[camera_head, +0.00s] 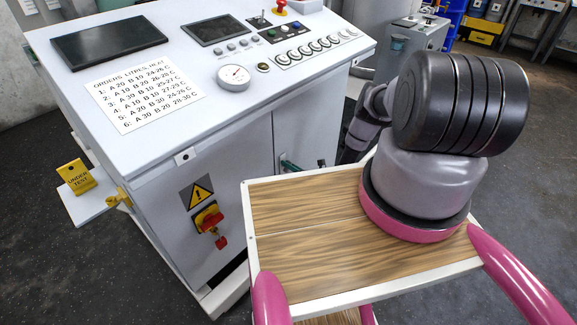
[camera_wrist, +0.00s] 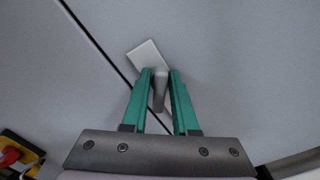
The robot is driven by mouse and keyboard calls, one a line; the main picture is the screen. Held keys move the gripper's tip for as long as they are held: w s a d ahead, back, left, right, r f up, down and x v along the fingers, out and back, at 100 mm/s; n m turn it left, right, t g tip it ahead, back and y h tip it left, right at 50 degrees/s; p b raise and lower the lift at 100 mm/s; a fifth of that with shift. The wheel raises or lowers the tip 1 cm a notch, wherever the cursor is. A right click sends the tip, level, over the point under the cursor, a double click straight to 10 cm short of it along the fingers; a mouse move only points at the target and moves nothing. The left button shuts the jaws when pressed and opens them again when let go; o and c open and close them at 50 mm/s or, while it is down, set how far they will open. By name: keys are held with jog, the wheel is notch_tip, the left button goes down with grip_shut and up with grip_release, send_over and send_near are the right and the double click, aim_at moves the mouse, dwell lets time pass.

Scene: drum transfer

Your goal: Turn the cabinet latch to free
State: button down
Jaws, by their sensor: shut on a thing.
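The grey-white cabinet (camera_head: 162,190) stands left of centre in the head view. In the wrist view, the latch (camera_wrist: 160,88) is a short grey handle below a pale square plate (camera_wrist: 147,56), beside the dark door seam. My gripper (camera_wrist: 160,80) has its two green fingers on either side of the handle and is shut on it. In the head view, my gripper (camera_head: 288,163) shows only as a bit of green at the cabinet front. The latch cannot be made out there, and my arm and the wooden-topped deck hide part of that side.
A red and yellow switch (camera_head: 209,220) sits on the cabinet's side under a warning sign (camera_head: 196,194). The console top (camera_head: 190,60) carries a gauge, buttons and an order list.

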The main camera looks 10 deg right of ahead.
jog(key=m, duration=0.5)
jog(key=shift+w+d+f+m, duration=0.1)
jog(key=shift+d+f+m, duration=0.05)
jog(key=shift+m, duration=0.15)
jog(key=m, duration=0.5)
jog(key=shift+f, duration=0.2)
jog(key=c, duration=0.8)
grip_release()
jog(key=shift+c, duration=0.2)
jog(key=v, duration=1.1)
